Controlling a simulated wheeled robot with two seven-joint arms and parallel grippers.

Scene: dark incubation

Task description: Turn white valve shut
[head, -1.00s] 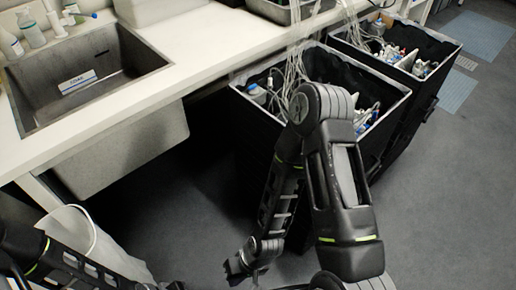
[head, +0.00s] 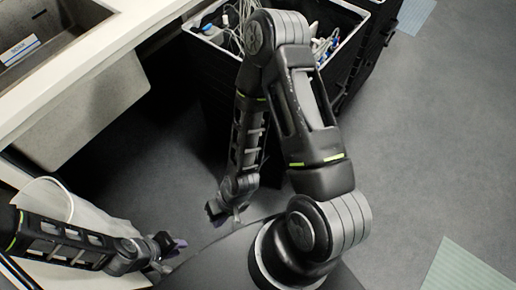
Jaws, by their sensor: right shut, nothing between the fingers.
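No white valve can be made out in the head view. My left gripper (head: 168,252) is at the lower left, over the floor beside a white bin. Its fingers are small and dark, and I cannot tell whether they are open or shut. My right gripper (head: 217,211) hangs low over the floor, right of and beyond the left one. It is shut and empty. Neither gripper is seen touching anything.
A white counter (head: 92,72) with a sink (head: 50,58) is at the upper left. The white bin (head: 48,196) stands below it. Black crates holding cables and bottles (head: 349,57) are at the top. Grey floor (head: 430,140) is open at the right, with a pale green mat (head: 462,270).

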